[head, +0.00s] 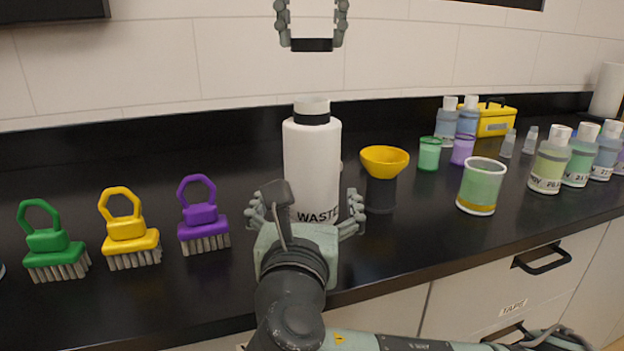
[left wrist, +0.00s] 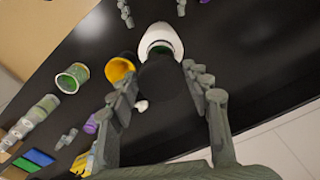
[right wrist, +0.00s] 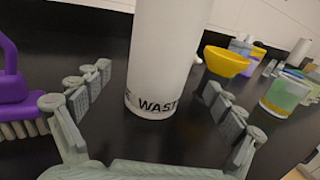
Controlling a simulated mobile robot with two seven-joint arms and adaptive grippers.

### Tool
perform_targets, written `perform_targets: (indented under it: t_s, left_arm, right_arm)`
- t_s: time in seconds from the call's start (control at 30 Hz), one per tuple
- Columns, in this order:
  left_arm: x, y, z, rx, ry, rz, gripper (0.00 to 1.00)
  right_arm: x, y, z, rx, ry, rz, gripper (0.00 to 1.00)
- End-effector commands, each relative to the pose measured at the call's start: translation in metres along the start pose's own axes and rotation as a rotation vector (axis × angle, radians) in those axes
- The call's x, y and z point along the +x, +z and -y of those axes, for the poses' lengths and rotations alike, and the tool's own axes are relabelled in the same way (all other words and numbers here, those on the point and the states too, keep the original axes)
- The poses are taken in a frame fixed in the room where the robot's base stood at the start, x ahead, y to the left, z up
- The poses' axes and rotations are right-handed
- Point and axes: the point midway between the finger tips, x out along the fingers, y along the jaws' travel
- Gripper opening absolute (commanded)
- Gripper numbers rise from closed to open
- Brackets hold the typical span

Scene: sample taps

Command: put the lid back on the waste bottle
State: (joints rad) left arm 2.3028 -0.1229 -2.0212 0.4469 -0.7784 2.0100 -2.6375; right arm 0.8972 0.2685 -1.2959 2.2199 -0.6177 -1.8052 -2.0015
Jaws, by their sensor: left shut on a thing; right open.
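The white waste bottle (head: 311,165) stands upright on the black bench, its mouth open at the top. It also shows in the right wrist view (right wrist: 168,60) and from above in the left wrist view (left wrist: 160,42), with green inside the mouth. My left gripper (head: 311,38) is shut on the black lid (head: 311,46), held above the bottle and apart from it. The lid also shows as a dark disc in the left wrist view (left wrist: 168,95), partly covering the bottle. My right gripper (head: 305,213) is open low at the bottle's near side, its fingers spread to either side.
A yellow funnel (head: 384,158) on a dark holder stands just right of the bottle. Green, yellow and purple brushes (head: 204,218) stand to the left. A green beaker (head: 481,187) and several labelled bottles (head: 550,160) stand to the right.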

Motion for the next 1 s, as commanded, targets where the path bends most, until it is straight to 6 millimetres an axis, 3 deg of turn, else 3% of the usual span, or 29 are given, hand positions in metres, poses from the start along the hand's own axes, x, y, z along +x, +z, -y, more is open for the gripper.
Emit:
perform_targets:
  t_s: [0.1, 0.3, 0.73, 1.0]
  left_arm:
    - [0.000, 0.000, 0.000, 0.000, 0.000, 0.000, 0.39]
    - [0.000, 0.000, 0.000, 0.000, 0.000, 0.000, 0.39]
    - [0.000, 0.000, 0.000, 0.000, 0.000, 0.000, 0.39]
    - [0.000, 0.000, 0.000, 0.000, 0.000, 0.000, 0.39]
  right_arm:
    - [0.023, 0.000, 0.001, -0.002, -0.004, 0.001, 0.94]
    - [0.048, 0.000, 0.000, -0.001, -0.001, 0.000, 0.94]
    - [0.057, 0.000, 0.000, 0.001, 0.000, 0.000, 0.94]
    - [0.056, 0.000, 0.000, 0.000, 0.000, 0.000, 0.63]
